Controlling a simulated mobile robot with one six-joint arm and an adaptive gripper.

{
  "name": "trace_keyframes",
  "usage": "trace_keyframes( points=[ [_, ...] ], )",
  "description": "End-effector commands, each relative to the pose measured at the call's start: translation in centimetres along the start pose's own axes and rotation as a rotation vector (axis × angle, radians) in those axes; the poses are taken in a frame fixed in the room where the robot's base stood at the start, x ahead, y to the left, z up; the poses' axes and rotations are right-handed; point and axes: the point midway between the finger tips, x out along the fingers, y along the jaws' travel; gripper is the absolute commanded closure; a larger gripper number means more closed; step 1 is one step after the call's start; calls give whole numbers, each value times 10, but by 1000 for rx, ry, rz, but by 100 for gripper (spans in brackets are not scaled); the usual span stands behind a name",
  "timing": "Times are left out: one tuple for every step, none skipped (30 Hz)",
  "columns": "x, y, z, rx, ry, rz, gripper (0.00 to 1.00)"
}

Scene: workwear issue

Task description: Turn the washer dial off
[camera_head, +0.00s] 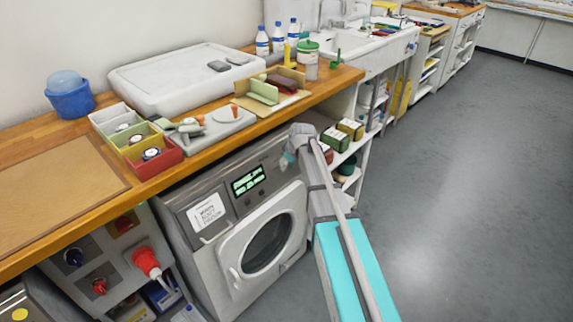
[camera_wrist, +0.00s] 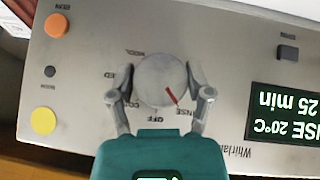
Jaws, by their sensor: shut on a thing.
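The washer (camera_head: 207,262) stands under the wooden counter, its control panel at the top of its front. In the wrist view the panel looks upside down. The round grey dial (camera_wrist: 158,78) is in the middle with my gripper's (camera_wrist: 160,72) two fingers on either side, closed on it. The dial's red mark points toward the partly hidden RINSE label, beside the OFF label (camera_wrist: 157,118). The lit display (camera_wrist: 285,112) reads RINSE 20°C, 25 min. In the head view my gripper (camera_head: 297,143) is at the panel's right end and hides the dial.
An orange button (camera_wrist: 56,25), a yellow button (camera_wrist: 43,120) and a dark button (camera_wrist: 288,53) are on the panel. The wooden counter (camera_head: 330,88) overhangs the washer. A shelf unit with boxes (camera_head: 350,128) stands right of it. Grey floor at right is clear.

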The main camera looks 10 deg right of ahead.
Motion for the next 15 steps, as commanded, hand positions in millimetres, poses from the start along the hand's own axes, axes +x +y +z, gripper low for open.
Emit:
trace_keyframes(
  points=[
    [0,-3,0,6,1,-17,82],
    [0,-3,0,12,1,-24,82],
    [0,-2,0,21,2,-33,82],
    [0,-2,0,29,2,-41,82],
    [0,-2,1,37,3,-51,82],
    [1,-2,1,50,4,-66,82],
    [1,-2,1,60,4,-78,82],
    [1,-1,1,71,5,-90,82],
    [1,-2,1,87,7,-109,82],
    [1,-1,1,100,8,-124,82],
    [1,-1,1,115,10,-140,82],
    [1,-1,1,133,10,-162,82],
    [2,-1,1,149,13,-179,82],
    [2,-1,1,165,13,-197,82],
    [2,-1,1,187,16,-222,82]
  ],
)
